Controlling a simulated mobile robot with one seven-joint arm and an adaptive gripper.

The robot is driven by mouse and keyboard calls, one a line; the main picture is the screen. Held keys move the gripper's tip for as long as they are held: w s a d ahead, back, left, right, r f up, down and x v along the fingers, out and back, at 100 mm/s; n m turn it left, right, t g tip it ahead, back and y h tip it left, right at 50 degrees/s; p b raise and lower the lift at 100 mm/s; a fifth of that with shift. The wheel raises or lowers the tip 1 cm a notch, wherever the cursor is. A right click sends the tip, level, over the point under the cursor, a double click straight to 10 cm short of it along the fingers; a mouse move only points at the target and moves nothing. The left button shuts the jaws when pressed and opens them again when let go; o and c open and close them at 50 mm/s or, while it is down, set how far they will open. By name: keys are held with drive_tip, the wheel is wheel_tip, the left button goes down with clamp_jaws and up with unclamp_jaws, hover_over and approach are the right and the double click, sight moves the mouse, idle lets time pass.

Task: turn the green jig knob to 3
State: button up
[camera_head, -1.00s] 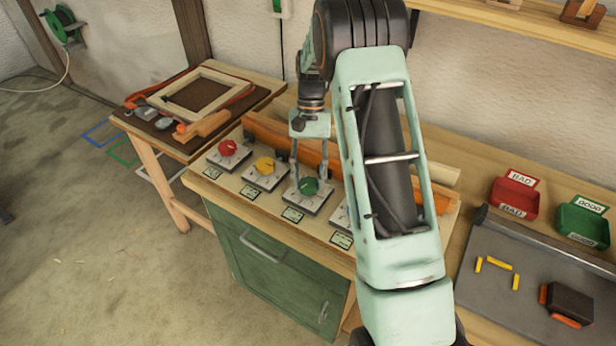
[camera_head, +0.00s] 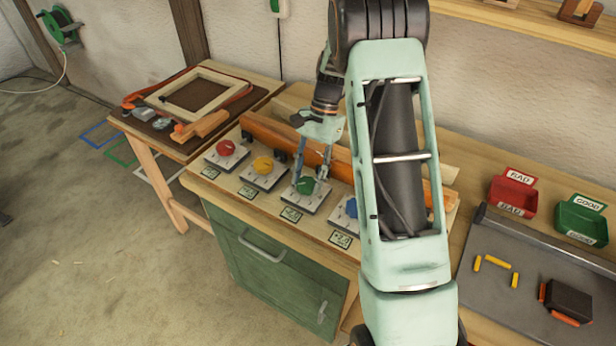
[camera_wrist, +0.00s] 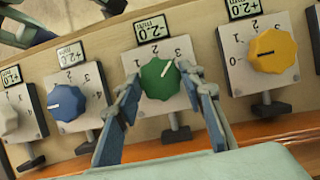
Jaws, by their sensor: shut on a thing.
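The green jig knob (camera_head: 306,186) sits on a pale square dial plate on the bench, third in the row from the left in the head view. In the wrist view the green knob (camera_wrist: 159,81) is between the two fingertips. Its white pointer line leans up and right, toward a digit that looks like 3; a 2 is at its upper left. My gripper (camera_head: 309,179) is shut on the knob from above, also in the wrist view (camera_wrist: 161,84). The fingers hide the lower part of the dial.
A red knob (camera_head: 226,148), a yellow knob (camera_head: 263,165) and a blue knob (camera_head: 351,207) stand close by on similar plates. An orange beam (camera_head: 270,133) lies behind them. A red bin (camera_head: 513,194) and a green bin (camera_head: 583,220) are at the right.

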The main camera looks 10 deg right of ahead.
drive_tip(key=o, duration=1.2)
drive_tip(key=shift+c, duration=0.2)
drive_tip(key=v, duration=1.2)
